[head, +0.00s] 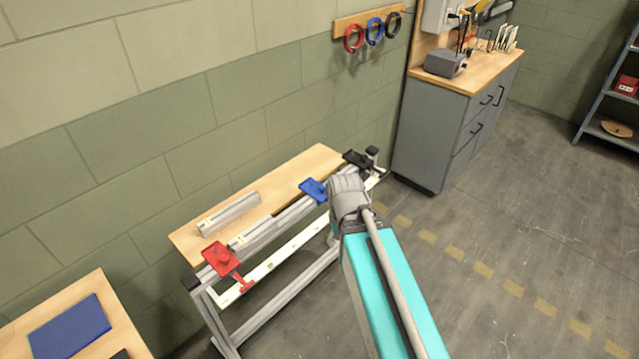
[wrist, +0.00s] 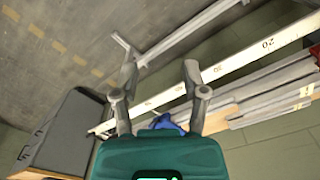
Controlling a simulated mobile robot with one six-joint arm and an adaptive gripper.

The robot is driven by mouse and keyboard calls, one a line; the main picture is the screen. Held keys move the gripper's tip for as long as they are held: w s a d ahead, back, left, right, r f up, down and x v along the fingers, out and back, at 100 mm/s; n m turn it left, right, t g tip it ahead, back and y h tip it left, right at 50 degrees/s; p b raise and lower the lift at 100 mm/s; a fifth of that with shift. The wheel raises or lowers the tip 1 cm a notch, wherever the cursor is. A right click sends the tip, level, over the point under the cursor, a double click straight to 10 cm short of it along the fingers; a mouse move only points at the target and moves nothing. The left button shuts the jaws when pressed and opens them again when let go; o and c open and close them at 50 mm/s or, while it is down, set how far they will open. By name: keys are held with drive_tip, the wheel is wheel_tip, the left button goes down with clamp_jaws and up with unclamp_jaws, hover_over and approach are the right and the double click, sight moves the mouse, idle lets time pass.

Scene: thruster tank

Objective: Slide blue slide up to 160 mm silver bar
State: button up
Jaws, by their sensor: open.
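The blue slide (head: 314,189) sits on a silver rail (head: 284,218) along the front of a wooden bench, right of the rail's middle. In the wrist view the blue slide (wrist: 166,122) shows low between the fingers of my gripper (wrist: 160,68), partly hidden by the gripper body. The fingers are spread; I cannot tell whether they touch it. In the head view my arm hides the fingers. A silver bar (head: 228,213) lies on the bench top, left of the blue slide. Bars with small labels (wrist: 285,105) show in the wrist view; their lengths are unreadable.
A red slide (head: 221,259) is at the rail's left end and a black one (head: 356,159) near its right end. A white scale strip (head: 290,254) runs below the rail. A grey cabinet (head: 433,130) stands beyond the bench. The floor at right is clear.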

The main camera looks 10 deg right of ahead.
drive_tip(key=shift+o, duration=0.3)
drive_tip(key=shift+o, duration=0.6)
drive_tip(key=n+t+y+p, duration=0.1)
drive_tip(key=n+t+p, duration=0.2)
drive_tip(key=t+p, duration=0.15)
approach(323, 187)
drive_tip(key=v, duration=0.5)
drive_tip(key=shift+a+f+p, duration=0.1)
drive_tip(key=shift+p, duration=0.25)
drive_tip(key=shift+w+f, duration=0.1)
drive_tip(key=shift+f, duration=0.05)
drive_tip(key=b+x, duration=1.2)
drive_tip(key=x, duration=0.1)
drive_tip(key=shift+f+b, duration=0.25)
drive_tip(key=shift+b, duration=0.15)
